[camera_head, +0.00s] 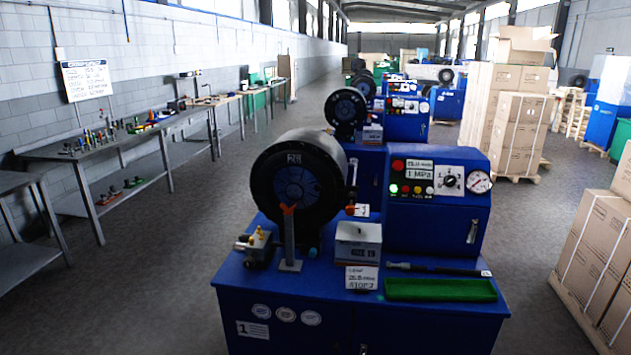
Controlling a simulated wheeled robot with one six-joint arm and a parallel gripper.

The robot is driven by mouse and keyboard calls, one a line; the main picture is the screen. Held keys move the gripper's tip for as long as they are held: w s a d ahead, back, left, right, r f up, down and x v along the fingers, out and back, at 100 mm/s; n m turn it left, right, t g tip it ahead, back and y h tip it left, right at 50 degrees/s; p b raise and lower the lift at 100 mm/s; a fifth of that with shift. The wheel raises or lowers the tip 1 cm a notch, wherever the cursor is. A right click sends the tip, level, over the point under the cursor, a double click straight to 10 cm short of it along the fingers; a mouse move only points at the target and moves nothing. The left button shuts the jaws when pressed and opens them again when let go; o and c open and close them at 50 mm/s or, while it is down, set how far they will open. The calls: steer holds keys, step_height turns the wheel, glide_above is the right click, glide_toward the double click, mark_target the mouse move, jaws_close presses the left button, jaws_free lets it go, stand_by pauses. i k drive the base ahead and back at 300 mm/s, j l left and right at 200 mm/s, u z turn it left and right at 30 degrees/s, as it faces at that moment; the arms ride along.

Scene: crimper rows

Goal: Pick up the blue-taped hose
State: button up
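A dark hose-like piece (435,269) lies across the top of the nearest blue machine, behind a green tray (440,290). My gripper is not in view.
The nearest machine's top also bears a grey box (358,242), a label card (361,277), an upright stand with an orange fork (289,235) and a control cabinet (438,212). Benches (130,145) line the left wall. Cartons (600,255) stand at right. Floor between is clear.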

mark_target(404, 266)
steer(key=i+l+z, duration=0.1)
steer(key=i+l, duration=0.55)
steer(key=i+l+z, duration=0.1)
steer(key=i+l, duration=0.5)
steer(key=i, duration=0.25)
